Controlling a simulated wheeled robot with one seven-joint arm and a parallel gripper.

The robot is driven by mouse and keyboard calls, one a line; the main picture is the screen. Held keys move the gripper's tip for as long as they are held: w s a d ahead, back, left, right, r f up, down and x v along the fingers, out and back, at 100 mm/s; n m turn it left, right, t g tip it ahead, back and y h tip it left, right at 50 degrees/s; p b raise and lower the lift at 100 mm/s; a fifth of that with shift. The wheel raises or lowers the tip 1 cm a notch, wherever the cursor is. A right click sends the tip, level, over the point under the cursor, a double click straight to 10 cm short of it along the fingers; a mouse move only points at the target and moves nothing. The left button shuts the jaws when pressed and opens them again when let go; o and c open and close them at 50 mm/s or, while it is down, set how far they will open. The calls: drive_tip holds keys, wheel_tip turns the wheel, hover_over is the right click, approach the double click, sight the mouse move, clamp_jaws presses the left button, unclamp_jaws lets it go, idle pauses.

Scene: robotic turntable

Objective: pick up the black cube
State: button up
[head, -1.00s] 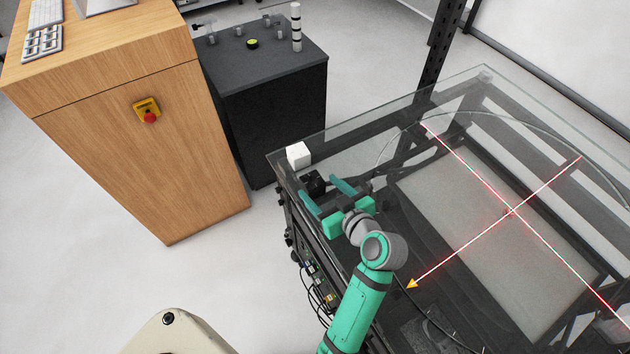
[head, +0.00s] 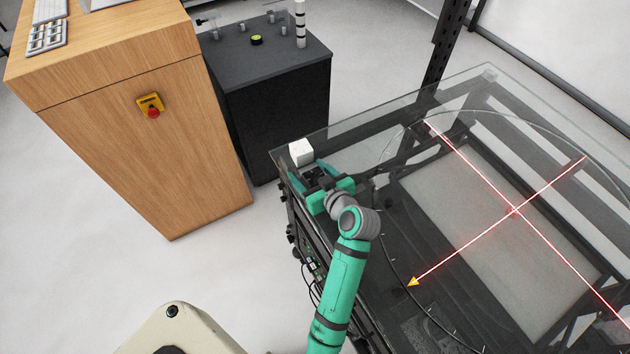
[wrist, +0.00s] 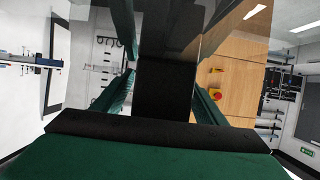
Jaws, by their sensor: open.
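The black cube (head: 313,174) lies on the glass top near its left corner, partly covered by my gripper in the head view. In the wrist view the black cube (wrist: 165,92) fills the middle as a dark block. My gripper (head: 310,170) is open, with one green finger on each side of the cube. In the wrist view both fingers of my gripper (wrist: 163,85) stand beside the cube; I cannot tell whether either touches it.
A white cube (head: 301,152) sits just beyond my fingertips, near the glass edge. The glass table (head: 455,85) carries a red cross of lines and a yellow arrow tip (head: 412,282). A wooden cabinet (head: 140,150) and a black cabinet (head: 275,110) stand to the left.

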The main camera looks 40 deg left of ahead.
drive_tip(key=c, duration=1.2)
drive_tip(key=shift+c, duration=0.2)
drive_tip(key=shift+r, duration=0.2)
